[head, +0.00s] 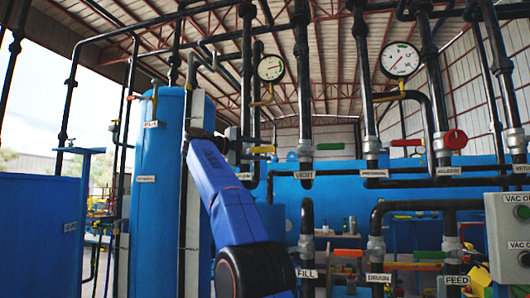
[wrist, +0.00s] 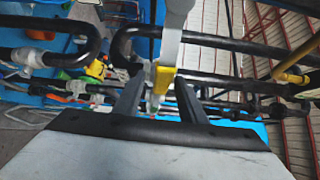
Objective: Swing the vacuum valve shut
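My gripper (head: 238,146) is at the end of my blue arm, left of centre in the head view. It is beside a yellow lever handle (head: 262,149) on a dark vertical pipe. A small white label (head: 245,176) is below this handle, too small to read surely. In the wrist view my gripper (wrist: 160,88) has its two dark fingers apart. A yellow handle (wrist: 164,78) on a pale grey valve body (wrist: 172,40) shows between or just beyond the fingertips. I cannot tell whether the fingers touch it. Which valve is the vacuum valve is not clearly legible.
A blue tank (head: 155,200) stands left. Gauges (head: 270,68) hang above. Black pipes crowd the area around my gripper.

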